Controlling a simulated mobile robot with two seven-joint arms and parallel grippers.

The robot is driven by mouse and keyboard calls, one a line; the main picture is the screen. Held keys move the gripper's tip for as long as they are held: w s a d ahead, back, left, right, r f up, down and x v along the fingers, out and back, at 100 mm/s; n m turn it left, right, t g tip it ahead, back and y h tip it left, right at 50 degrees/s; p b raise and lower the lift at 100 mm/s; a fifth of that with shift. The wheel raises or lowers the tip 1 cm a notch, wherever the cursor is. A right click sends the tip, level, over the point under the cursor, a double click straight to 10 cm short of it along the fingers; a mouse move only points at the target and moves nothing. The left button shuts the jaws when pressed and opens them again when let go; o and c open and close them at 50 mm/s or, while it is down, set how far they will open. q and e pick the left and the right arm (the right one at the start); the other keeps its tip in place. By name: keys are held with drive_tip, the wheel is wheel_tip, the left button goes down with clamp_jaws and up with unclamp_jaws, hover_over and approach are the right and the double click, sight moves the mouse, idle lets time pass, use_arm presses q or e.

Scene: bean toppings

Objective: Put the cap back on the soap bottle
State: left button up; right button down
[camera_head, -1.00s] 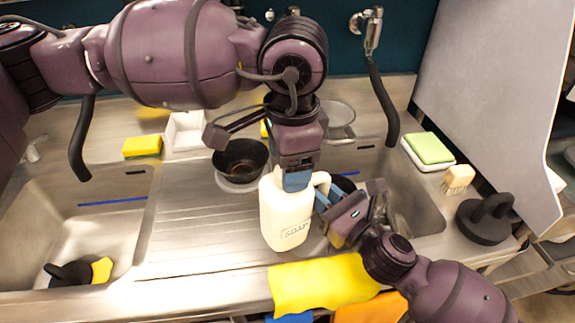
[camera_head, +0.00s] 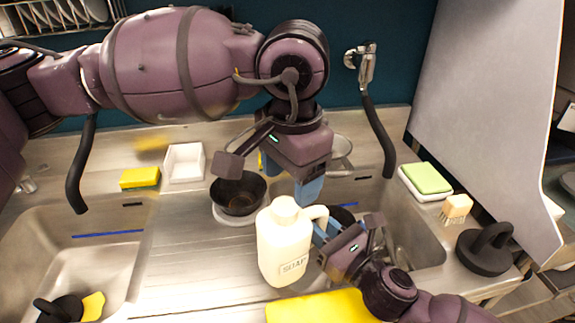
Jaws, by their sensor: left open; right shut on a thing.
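The white soap bottle (camera_head: 284,245), with a SOAP label and a handle on its right, stands upright at the sink's front middle. A white cap-like round top (camera_head: 284,205) sits on its neck; I cannot tell how tightly it is seated. My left gripper (camera_head: 284,180) is open and empty just above and behind the bottle top, its blue-padded finger to the upper right of it. My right gripper (camera_head: 335,232) is shut on the bottle's handle from the right; the handle is partly hidden by the fingers.
A dark bowl (camera_head: 239,192) stands behind the bottle. A yellow cloth (camera_head: 315,307) lies at the front edge. A yellow sponge (camera_head: 140,178) and white tray (camera_head: 184,163) are at the back left. A black plunger-like stopper (camera_head: 486,248) is at right. The drainboard (camera_head: 190,250) left of the bottle is clear.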

use_arm(q)
drive_tip(key=n, duration=0.4)
drive_tip(key=shift+r, duration=0.25)
drive_tip(key=n, duration=0.5)
drive_tip(key=shift+r+n, duration=0.2)
drive_tip(key=shift+n, duration=0.1)
drive_tip(key=n, duration=0.5)
drive_tip(key=shift+r, duration=0.2)
drive_tip(key=n, duration=0.4)
drive_tip(key=shift+r+n, duration=0.1)
drive_tip(key=shift+n, duration=0.2)
drive_tip(key=n, duration=0.5)
drive_tip(key=shift+r+n, duration=0.1)
drive_tip(key=shift+n, duration=0.2)
drive_tip(key=n, duration=0.9)
drive_tip(key=shift+a, duration=0.1)
drive_tip(key=n, duration=0.5)
drive_tip(key=shift+n, duration=0.3)
